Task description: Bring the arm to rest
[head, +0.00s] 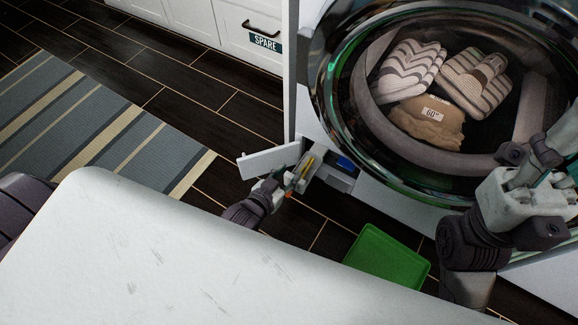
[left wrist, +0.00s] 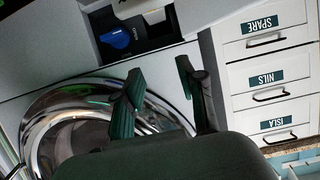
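My left gripper (head: 292,183) is low in front of the washer's small open compartment (head: 333,172), near its white flap (head: 268,161). In the left wrist view, its two dark fingers (left wrist: 160,88) stand apart with nothing between them. Beyond them a blue knob (left wrist: 115,38) sits in the compartment; it also shows in the head view (head: 345,163). My right gripper (head: 530,160) is at the right, in front of the washer's round door opening. Its fingers are not clear enough to tell whether they are open.
The washer drum (head: 480,135) holds striped rolled items (head: 410,68) and a brown bundle (head: 430,122) tagged "60". A green tray (head: 388,257) lies on the dark floor below. White labelled drawers (left wrist: 270,60) stand beside the washer. A striped rug (head: 85,125) lies at left.

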